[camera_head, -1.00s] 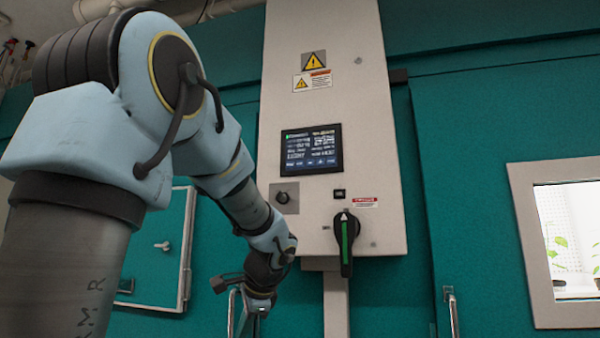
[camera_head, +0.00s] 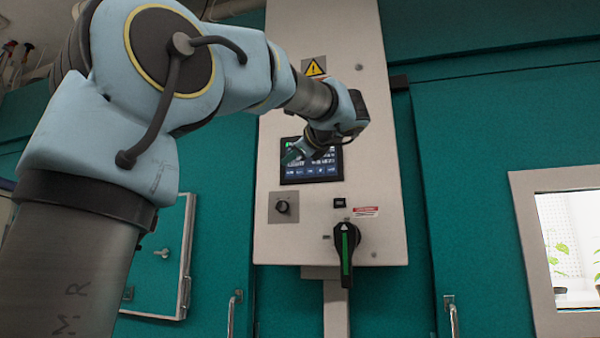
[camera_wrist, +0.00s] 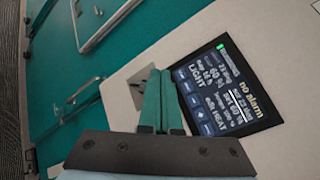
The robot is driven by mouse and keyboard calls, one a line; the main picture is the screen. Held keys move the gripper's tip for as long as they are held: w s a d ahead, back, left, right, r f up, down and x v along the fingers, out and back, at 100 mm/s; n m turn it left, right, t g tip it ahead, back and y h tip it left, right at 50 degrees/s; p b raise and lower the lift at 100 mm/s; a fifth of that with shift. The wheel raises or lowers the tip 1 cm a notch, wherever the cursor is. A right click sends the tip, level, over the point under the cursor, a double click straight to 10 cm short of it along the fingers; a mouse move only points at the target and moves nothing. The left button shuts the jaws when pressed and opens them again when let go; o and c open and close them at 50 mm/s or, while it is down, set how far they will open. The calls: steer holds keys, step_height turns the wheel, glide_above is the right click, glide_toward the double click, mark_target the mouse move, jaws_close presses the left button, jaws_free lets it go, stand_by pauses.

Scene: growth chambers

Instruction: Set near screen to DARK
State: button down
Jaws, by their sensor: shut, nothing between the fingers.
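The near screen (camera_head: 318,170) is a dark touch panel on the pale control cabinet, partly covered by my wrist in the head view. In the wrist view the screen (camera_wrist: 228,88) appears rotated, with readable words "LIGHT", "HEAT" and "no alarm" and a row of blue buttons along its left edge. My gripper (camera_head: 291,157) is in front of the screen's left part in the head view. In the wrist view its teal fingers (camera_wrist: 162,85) are together and empty, beside the screen's button row. I cannot tell whether they touch the panel.
Below the screen are a small black knob (camera_head: 282,207) on a metal plate and a black rotary handle with a green stripe (camera_head: 346,250). Teal doors with metal handles (camera_head: 452,316) flank the cabinet (camera_head: 290,240). A lit window (camera_head: 570,245) is at right.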

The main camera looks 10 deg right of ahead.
mark_target(300, 172)
stand_by(0.3)
steer(key=shift+w+d+p, duration=0.7)
steer(key=shift+w+p, duration=0.35)
steer(key=shift+w, duration=0.25)
steer(key=shift+w+d+p, duration=0.75)
steer(key=shift+w+p, duration=0.25)
steer(key=shift+w, duration=0.3)
steer(key=shift+w+d+p, duration=0.7)
steer(key=shift+w+p, duration=0.35)
steer(key=shift+w, duration=0.25)
steer(key=shift+w, duration=0.1)
steer(key=shift+w+d, duration=0.15)
steer(key=shift+w, duration=0.1)
steer(key=shift+w+d+p, duration=0.2)
steer(key=shift+w+p, duration=0.05)
steer(key=shift+p, duration=0.15)
steer(key=shift+s+a+b, duration=0.35)
steer(key=shift+s+b, duration=0.25)
steer(key=shift+b, duration=0.1)
